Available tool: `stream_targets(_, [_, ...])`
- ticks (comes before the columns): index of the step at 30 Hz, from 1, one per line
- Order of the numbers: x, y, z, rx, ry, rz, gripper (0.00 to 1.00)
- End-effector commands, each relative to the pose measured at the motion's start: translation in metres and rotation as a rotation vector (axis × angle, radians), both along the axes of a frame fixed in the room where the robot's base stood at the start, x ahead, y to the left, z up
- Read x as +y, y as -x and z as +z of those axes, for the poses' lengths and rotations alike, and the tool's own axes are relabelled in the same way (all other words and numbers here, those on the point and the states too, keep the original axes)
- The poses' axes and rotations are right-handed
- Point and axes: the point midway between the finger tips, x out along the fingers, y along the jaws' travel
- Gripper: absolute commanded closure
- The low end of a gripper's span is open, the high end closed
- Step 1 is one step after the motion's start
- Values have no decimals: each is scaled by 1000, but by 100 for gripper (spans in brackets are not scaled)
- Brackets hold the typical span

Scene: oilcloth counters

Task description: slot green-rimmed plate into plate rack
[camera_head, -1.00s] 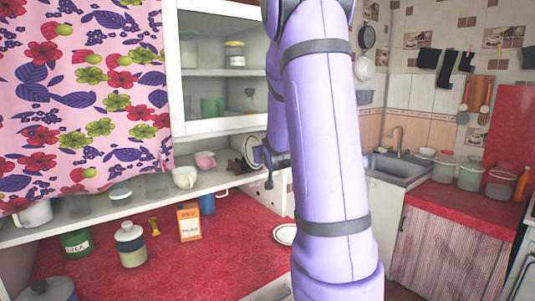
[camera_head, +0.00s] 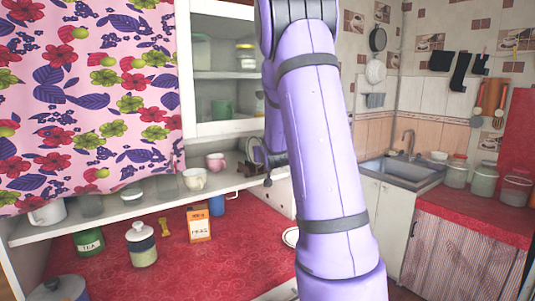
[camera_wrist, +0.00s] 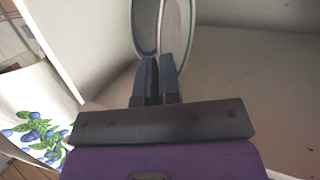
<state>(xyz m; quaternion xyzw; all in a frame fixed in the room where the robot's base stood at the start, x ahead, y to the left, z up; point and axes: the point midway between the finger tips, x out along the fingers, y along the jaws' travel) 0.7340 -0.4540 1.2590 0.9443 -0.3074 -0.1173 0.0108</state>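The green-rimmed plate (camera_wrist: 180,28) stands almost edge-on at the top middle of the wrist view. My gripper (camera_wrist: 158,68) has its two dark fingers close together at the plate's lower edge and appears shut on it. In the head view, the plate (camera_head: 247,149) is partly visible beside my arm at the shelf's right end. The plate rack appears there as a small dark brown shape (camera_head: 238,168), mostly hidden by my gripper and arm.
White shelf (camera_head: 150,204) holds two cups (camera_head: 194,179) left of the rack. The red counter (camera_head: 120,265) below carries jars, an orange box (camera_head: 199,225) and a small white dish (camera_head: 290,237). The cabinet (camera_head: 222,128) hangs above; a flowered curtain (camera_head: 90,100) covers the left.

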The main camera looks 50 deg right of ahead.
Motion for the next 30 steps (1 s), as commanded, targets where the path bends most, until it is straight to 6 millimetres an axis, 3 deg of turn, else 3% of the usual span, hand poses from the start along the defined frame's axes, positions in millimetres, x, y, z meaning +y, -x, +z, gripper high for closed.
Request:
stream_targets(9, [-5, -19, -1, 1, 1, 0, 100])
stream_targets(30, [-4, -17, -15, 0, 0, 0, 100])
